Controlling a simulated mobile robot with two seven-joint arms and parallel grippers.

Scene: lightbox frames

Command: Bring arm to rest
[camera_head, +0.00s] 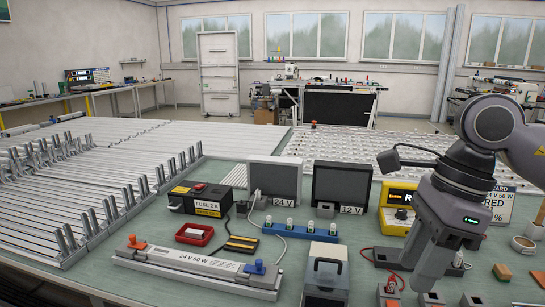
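My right arm comes in from the right edge, and its grey gripper (418,274) points down over the right part of the green work table (240,170). The fingers hang close above or in front of small parts on the table. Whether they are apart or closed, and whether anything is between them, I cannot tell from this angle. My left gripper is not in view.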

